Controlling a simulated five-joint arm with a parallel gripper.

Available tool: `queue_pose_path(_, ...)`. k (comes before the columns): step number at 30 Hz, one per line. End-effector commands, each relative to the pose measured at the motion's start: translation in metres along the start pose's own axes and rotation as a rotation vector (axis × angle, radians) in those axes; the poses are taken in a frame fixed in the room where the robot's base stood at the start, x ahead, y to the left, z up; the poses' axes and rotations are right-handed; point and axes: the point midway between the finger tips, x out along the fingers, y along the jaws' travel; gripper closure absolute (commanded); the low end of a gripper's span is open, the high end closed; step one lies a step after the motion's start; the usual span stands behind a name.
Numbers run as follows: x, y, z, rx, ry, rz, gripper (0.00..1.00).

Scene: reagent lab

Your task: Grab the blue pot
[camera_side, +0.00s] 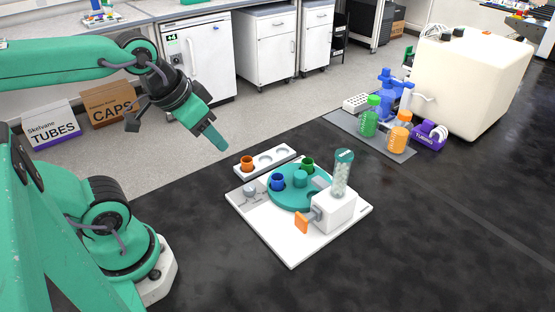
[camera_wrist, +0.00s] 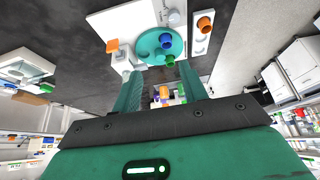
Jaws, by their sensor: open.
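The blue pot (camera_side: 277,182) sits upright on the left part of the teal round turntable (camera_side: 290,201), which is on a white square base. It also shows in the wrist view (camera_wrist: 166,41), on the turntable (camera_wrist: 148,52) above my fingers. My gripper (camera_side: 218,143) is up in the air to the left of and above the pot, well apart from it. In the wrist view my gripper's two fingers (camera_wrist: 160,88) are spread with a gap between them. Nothing is held.
A green pot (camera_side: 307,163) sits on the turntable's far side. An orange pot (camera_side: 247,162) stands in a white holder (camera_side: 280,161) behind it. A tall clear tube of green caps (camera_side: 343,173) rises on the right. Bottles (camera_side: 400,136) stand on a grey mat farther back.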

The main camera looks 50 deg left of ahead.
Motion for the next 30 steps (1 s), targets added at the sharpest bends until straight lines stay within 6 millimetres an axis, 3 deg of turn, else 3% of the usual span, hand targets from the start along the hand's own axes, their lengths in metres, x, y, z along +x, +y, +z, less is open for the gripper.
queue_pose_path(7, 0.000, 0.000, 0.000, 0.001, 0.000, 0.000, 0.57)
queue_pose_path(9, 0.000, 0.000, 0.000, 0.002, 0.000, 0.000, 0.45)
queue_pose_path(22, 0.002, 0.000, -0.003, 0.002, -0.009, 0.000, 0.45)
queue_pose_path(30, 0.015, -0.001, -0.020, 0.008, -0.073, -0.001, 0.45)
